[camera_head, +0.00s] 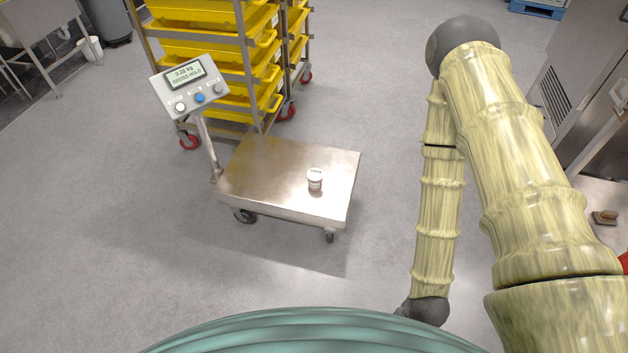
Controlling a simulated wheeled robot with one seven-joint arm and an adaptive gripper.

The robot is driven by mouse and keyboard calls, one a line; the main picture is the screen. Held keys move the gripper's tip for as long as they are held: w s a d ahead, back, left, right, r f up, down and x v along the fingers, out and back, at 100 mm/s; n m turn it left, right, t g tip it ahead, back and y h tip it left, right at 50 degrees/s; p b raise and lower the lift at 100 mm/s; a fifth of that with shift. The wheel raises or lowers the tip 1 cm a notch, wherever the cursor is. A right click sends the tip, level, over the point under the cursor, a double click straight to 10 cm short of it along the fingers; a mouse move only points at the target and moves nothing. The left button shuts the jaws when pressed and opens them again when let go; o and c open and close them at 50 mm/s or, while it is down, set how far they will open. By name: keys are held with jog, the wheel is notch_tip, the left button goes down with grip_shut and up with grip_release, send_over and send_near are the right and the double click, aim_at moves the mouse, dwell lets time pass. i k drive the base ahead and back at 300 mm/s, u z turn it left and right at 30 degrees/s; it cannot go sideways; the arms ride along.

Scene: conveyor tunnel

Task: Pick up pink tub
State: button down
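A small whitish tub (315,179) with dark print on its lid and side stands upright on the steel platform of a floor scale (265,180), right of the platform's middle. I see no clearly pink tub; this one looks white to pale. My arm comes in from the lower right, bends at a dark elbow near the top and runs down to a dark joint at the bottom. My gripper is not visible. The tub stands apart from my arm, with nothing touching it but the platform.
The scale's display post (190,86) rises at the platform's left. A wheeled rack of yellow trays (215,47) stands behind. A steel cabinet (580,85) is at the right, with a brown-topped object (605,217) below it. Grey floor is clear left and in front of the scale.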

aim_at(315, 175)
jog(key=u, duration=0.35)
jog(key=k, duration=0.45)
jog(key=u, duration=1.25)
jog(key=i, duration=1.65)
jog(key=z, duration=1.35)
jog(key=i, duration=0.75)
jog(key=z, duration=0.8)
